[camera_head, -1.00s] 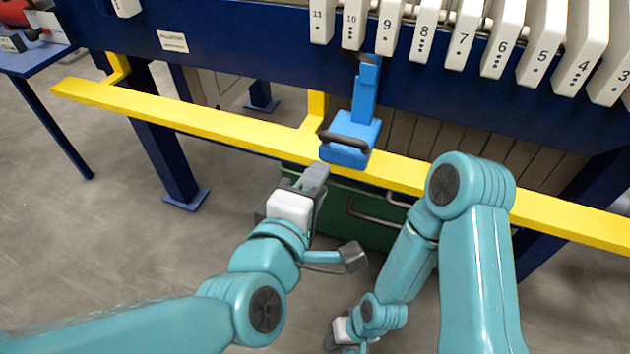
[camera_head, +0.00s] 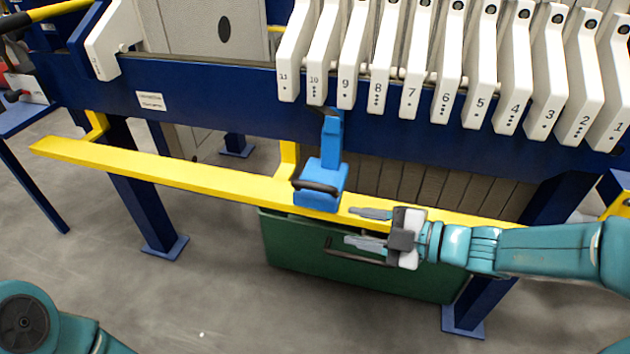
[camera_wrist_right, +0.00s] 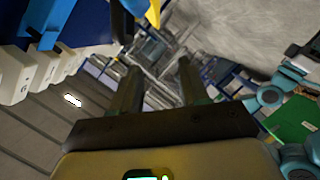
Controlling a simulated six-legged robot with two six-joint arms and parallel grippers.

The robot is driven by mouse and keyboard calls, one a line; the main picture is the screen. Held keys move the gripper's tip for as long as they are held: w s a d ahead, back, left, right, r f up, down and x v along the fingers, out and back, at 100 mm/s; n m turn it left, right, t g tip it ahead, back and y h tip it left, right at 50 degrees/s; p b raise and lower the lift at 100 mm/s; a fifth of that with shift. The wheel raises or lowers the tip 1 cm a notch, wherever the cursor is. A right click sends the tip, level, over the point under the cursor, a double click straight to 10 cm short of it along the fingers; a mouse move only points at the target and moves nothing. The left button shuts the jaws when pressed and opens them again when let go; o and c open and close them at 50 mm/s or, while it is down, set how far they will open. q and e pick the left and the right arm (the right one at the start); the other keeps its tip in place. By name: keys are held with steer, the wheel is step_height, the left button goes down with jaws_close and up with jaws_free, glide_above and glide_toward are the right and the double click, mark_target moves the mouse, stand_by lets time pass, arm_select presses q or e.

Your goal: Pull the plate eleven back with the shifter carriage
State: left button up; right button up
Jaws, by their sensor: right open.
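The white plate eleven (camera_head: 291,65) hangs at the left end of the row of numbered plates, beside plate ten (camera_head: 320,65). The blue shifter carriage (camera_head: 326,172) sits on the yellow rail (camera_head: 190,176) below plates ten and nine. It has a dark handle (camera_head: 315,187) on its front and an upright arm reaching up toward the plates. My right gripper (camera_head: 350,226) is open and empty, fingers pointing left, just right of and below the carriage, apart from the handle. Its open fingers also show in the right wrist view (camera_wrist_right: 158,78). My left gripper is outside the frame.
A blue frame beam (camera_head: 200,92) runs behind the rail. A green bin (camera_head: 300,245) with a dark handle stands below the rail. The left stretch of rail is clear. A white end plate (camera_head: 108,40) stands farther left.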

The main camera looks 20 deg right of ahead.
mark_target(320, 190)
steer(key=s+d+r+t+h, duration=0.1)
steer(key=d+r, duration=0.3)
steer(key=r, duration=0.1)
steer(key=b+x, duration=0.1)
steer(key=x, duration=0.4)
steer(key=b+x, duration=0.1)
steer(key=x, duration=0.4)
steer(key=b+x, duration=0.1)
steer(key=x, duration=0.4)
steer(key=shift+w+d+f, duration=0.25)
steer(key=shift+w+f, duration=0.1)
steer(key=shift+f, duration=0.05)
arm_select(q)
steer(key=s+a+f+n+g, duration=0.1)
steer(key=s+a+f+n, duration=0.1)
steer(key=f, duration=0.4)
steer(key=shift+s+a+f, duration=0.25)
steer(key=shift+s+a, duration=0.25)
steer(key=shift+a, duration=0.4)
arm_select(e)
steer(key=shift+w+a+t, duration=0.3)
steer(key=shift+w+a, duration=0.1)
steer(key=shift+w, duration=0.2)
steer(key=shift+f, duration=0.1)
jaws_close()
